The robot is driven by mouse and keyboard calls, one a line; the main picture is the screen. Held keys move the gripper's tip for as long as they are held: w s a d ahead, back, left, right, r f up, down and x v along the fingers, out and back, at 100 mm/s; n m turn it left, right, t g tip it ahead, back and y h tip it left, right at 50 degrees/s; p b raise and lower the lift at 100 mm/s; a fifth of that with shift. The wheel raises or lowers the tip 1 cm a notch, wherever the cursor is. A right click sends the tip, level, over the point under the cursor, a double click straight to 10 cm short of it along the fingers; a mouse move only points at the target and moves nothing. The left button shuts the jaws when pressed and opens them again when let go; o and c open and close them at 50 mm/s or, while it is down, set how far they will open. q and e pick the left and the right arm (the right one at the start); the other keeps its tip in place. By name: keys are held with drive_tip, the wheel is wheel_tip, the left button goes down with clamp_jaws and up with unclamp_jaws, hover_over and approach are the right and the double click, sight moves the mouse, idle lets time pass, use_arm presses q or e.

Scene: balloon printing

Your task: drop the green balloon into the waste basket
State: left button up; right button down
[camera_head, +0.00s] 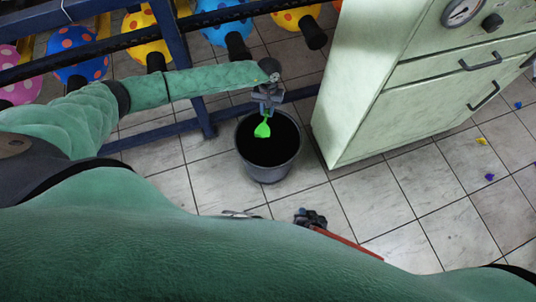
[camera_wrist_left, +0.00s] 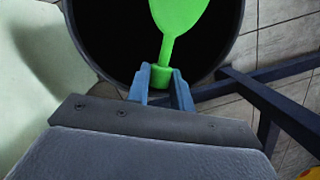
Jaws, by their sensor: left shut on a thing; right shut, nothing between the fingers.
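The green balloon (camera_head: 262,130) is small and uninflated; it hangs from my left gripper (camera_head: 267,97) over the dark mouth of the waste basket (camera_head: 268,170). My left gripper is shut on the balloon's neck. In the left wrist view the balloon (camera_wrist_left: 180,17) reaches out from between the blue fingers (camera_wrist_left: 162,80), with the basket's rim (camera_wrist_left: 236,25) around it. The basket's inside is black, so I cannot see its contents. My right gripper (camera_head: 311,218) is low in the head view, shut and empty, partly hidden by my body.
A pale green cabinet (camera_head: 405,100) with a gauge stands just right of the basket. A blue metal frame (camera_head: 187,60) with several polka-dotted balls runs behind. Small coloured scraps (camera_head: 489,177) lie on the tiled floor at the right. Floor in front of the cabinet is mostly clear.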

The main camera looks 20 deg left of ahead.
use_arm(q)
drive_tip(key=shift+f+b, duration=1.25)
drive_tip(key=shift+f, duration=1.65)
drive_tip(key=o, duration=1)
drive_tip(key=shift+w+a+r, duration=0.1)
drive_tip(key=shift+w+r, duration=0.15)
drive_tip(key=shift+r, duration=1.05)
drive_tip(key=shift+w+d+r, duration=0.1)
drive_tip(key=shift+w+r, duration=0.2)
drive_tip(key=shift+r, duration=0.95)
drive_tip(key=shift+w+a+r, duration=0.1)
drive_tip(key=shift+w+r, duration=0.15)
drive_tip(key=shift+r, duration=1.05)
